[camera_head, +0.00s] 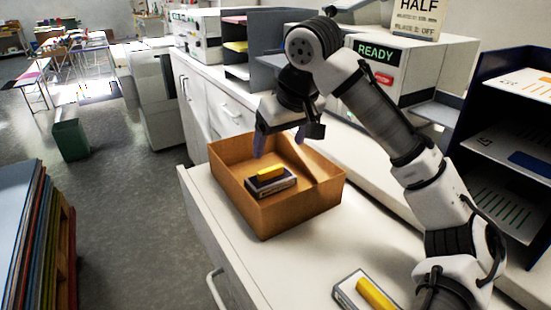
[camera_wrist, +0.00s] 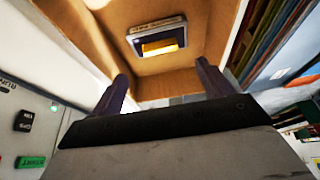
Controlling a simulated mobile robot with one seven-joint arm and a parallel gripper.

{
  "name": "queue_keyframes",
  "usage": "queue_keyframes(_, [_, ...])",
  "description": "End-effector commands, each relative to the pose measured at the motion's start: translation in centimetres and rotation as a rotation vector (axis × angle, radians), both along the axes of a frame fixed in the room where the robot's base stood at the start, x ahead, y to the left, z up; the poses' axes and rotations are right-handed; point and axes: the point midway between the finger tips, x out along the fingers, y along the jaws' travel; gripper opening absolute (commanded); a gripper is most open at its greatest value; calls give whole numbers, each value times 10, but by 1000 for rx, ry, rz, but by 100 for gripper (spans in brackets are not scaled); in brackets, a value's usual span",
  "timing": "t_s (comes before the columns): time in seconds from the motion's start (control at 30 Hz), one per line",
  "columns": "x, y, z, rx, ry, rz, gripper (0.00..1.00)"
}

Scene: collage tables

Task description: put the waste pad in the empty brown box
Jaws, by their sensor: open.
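The brown box (camera_head: 290,212) stands open on the white counter; its inside also fills the upper middle of the wrist view (camera_wrist: 185,85). A dark-and-white pad (camera_head: 271,186) with a yellow block on top lies on its floor, towards the near left; it also shows in the wrist view (camera_wrist: 157,33). I cannot tell from any label whether it is the waste pad. My gripper (camera_head: 279,143) is over the back part of the box, fingers pointing down, open and empty. Its two purple fingers also show in the wrist view (camera_wrist: 163,76), apart from the pad.
A second pad-like item (camera_head: 349,289) with a yellow cylinder (camera_head: 375,296) lies on the counter at the bottom. A printer reading READY (camera_head: 412,68) stands behind my arm. Dark shelves with papers (camera_head: 515,125) are at the right. Bare counter (camera_head: 270,265) lies before the box.

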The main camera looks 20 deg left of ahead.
Motion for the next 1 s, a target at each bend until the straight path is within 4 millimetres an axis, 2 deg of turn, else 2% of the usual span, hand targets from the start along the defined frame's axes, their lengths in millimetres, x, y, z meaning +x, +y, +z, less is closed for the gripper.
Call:
queue_keyframes(0.13, [-5, -7, 21, 1, -1, 0, 79])
queue_keyframes(0.3, [-8, -10, 32, 1, 1, 0, 79])
queue_keyframes(1.0, [-8, -11, 32, 1, 1, 0, 79])
